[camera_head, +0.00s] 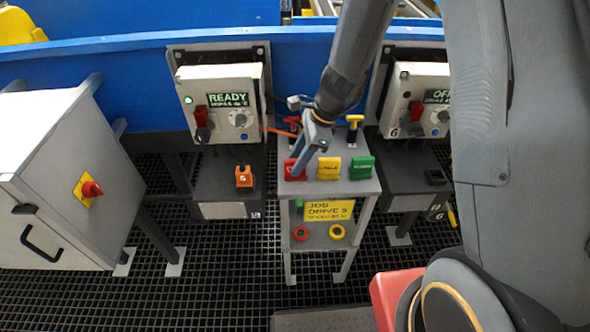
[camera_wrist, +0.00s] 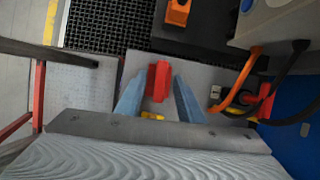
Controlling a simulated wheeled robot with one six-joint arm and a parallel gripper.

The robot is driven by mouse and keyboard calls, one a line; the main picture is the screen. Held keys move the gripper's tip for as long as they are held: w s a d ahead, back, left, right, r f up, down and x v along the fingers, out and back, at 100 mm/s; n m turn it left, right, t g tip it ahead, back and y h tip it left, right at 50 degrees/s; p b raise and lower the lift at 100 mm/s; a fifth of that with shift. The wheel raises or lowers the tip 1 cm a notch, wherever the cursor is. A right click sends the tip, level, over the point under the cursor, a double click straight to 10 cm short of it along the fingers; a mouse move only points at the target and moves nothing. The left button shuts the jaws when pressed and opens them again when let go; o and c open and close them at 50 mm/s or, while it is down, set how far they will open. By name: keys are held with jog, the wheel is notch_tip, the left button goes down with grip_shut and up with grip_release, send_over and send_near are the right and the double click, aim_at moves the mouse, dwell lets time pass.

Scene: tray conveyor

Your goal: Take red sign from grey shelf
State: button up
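The red sign (camera_head: 294,171) stands at the left end of a row on the top of the grey shelf (camera_head: 342,189), beside a yellow sign (camera_head: 329,169) and a green sign (camera_head: 361,168). My gripper (camera_head: 298,172) is over the red sign and partly hides it in the head view. In the wrist view, the red sign (camera_wrist: 159,80) lies between the two blue-grey fingers of my gripper (camera_wrist: 158,96). The fingers are apart, with a narrow gap on each side of the sign. Whether either finger touches it I cannot tell.
Red and yellow-handled items (camera_head: 353,127) stand at the shelf's back. A control box reading READY (camera_head: 225,100) is behind left, another (camera_head: 417,100) behind right. An orange block (camera_head: 244,176) sits on the left stand. A white cabinet (camera_head: 60,180) is far left.

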jog(key=shift+x, duration=0.9)
grip_shut()
jog(key=shift+r, duration=0.15)
